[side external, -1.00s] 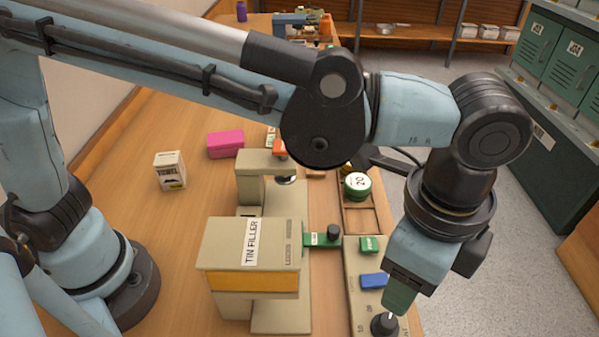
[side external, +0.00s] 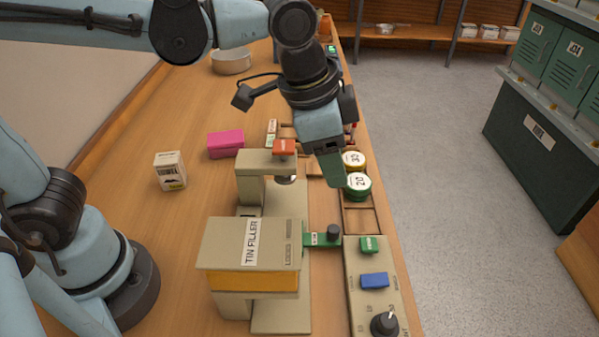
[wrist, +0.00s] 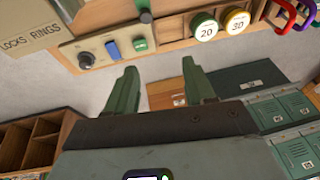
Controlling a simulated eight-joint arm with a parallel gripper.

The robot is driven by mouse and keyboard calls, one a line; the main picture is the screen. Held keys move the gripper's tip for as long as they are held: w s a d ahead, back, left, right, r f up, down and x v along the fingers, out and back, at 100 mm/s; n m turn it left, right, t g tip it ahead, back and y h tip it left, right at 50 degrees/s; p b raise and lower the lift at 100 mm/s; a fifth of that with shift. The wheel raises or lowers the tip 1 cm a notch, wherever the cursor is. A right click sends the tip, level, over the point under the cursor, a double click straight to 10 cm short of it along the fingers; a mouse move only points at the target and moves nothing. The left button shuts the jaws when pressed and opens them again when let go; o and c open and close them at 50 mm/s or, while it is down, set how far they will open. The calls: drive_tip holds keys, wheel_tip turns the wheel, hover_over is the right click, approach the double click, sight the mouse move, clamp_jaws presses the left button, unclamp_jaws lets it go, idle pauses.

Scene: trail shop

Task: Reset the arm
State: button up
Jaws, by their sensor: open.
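My gripper (side external: 330,172) is raised above the right side of the bench, pointing down, near the green tin marked 20 (side external: 357,187). In the wrist view its two green fingers (wrist: 162,92) stand wide apart with nothing between them. The tin filler (side external: 250,245) stands on the bench in front of the gripper in the side view. Its control panel (side external: 363,256) carries a green switch, a blue switch and a black knob (side external: 384,324). In the side view I cannot tell whether the fingertips touch the green tin.
A yellow tin (side external: 353,160) stands behind the green one; both show in the wrist view. Green lockers (side external: 535,45) stand beyond the open floor.

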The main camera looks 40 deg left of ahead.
drive_tip(key=a+f+n+t, duration=0.1)
drive_tip(key=a+n, duration=0.2)
drive_tip(key=a, duration=0.2)
drive_tip(key=s+a+n+t+y, duration=0.1)
drive_tip(key=a+n, duration=0.1)
drive_tip(key=a, duration=0.4)
drive_tip(key=s+a+f+n+t, duration=0.1)
drive_tip(key=a+n+t, duration=0.1)
drive_tip(key=a, duration=0.4)
drive_tip(key=shift+s+a+f+n+y, duration=0.2)
drive_tip(key=shift+a+f+n+y, duration=0.1)
drive_tip(key=shift+n, duration=0.5)
drive_tip(key=shift+s+a+f+n, duration=0.15)
drive_tip(key=shift+s+f+n, duration=0.15)
drive_tip(key=shift+s+f, duration=0.4)
drive_tip(key=shift+f, duration=0.05)
